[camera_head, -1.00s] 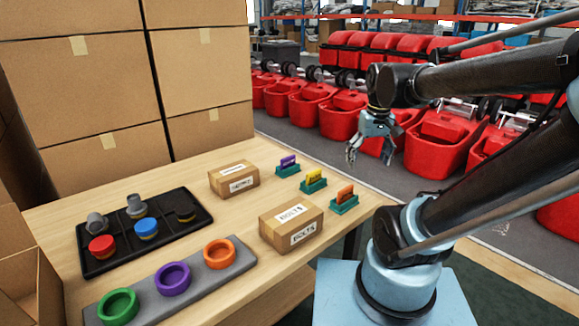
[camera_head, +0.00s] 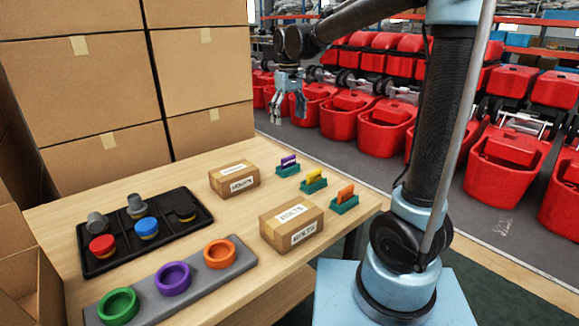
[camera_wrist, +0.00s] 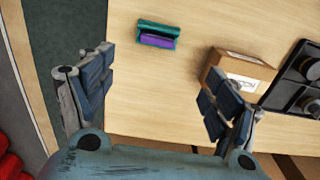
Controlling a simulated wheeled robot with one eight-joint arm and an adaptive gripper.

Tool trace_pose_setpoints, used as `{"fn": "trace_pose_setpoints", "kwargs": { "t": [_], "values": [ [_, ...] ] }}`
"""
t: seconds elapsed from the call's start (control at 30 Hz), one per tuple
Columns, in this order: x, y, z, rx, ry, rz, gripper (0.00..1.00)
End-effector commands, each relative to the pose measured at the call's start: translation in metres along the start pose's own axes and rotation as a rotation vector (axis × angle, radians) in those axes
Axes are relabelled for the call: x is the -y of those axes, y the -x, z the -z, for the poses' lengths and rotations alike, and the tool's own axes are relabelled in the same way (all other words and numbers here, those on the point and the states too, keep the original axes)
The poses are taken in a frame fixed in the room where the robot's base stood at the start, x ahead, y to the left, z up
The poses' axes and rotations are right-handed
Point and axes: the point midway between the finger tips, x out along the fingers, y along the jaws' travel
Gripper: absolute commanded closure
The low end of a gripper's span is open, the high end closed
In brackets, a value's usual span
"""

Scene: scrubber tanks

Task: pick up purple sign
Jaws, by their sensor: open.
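The purple sign (camera_head: 288,161) stands in a teal holder (camera_head: 289,171) at the far right edge of the wooden table. In the wrist view the purple sign (camera_wrist: 157,41) lies along the teal holder (camera_wrist: 150,27), ahead of and between the fingers. My gripper (camera_head: 288,112) hangs above and beyond the table's far edge in the head view, higher than the sign. It is open and empty, apart from the sign; its fingers spread wide in the wrist view (camera_wrist: 160,80).
Yellow (camera_head: 314,175) and orange (camera_head: 345,193) signs stand in teal holders nearby. Cardboard boxes (camera_head: 234,181) (camera_head: 291,222) sit left of the signs. A black tray (camera_head: 100,262) with knobs and a grey base (camera_head: 240,261) with coloured rings lie at left. Stacked cartons (camera_head: 85,95) stand behind.

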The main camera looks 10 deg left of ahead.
Motion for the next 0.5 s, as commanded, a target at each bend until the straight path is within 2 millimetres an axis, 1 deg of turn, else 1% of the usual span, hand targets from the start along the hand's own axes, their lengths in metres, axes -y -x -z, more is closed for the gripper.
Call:
{"fn": "trace_pose_setpoints", "kwargs": {
  "t": [0.03,0.17,0.27,0.5],
  "values": [
    [0.003,-0.001,0.004,0.002,0.007,0.0,0.18],
    [0.004,-0.009,0.008,0.003,0.013,0.001,0.18],
    [0.004,-0.023,0.008,0.003,0.013,0.001,0.18],
    [0.004,-0.064,0.007,0.003,0.012,0.001,0.18]
  ]
}}
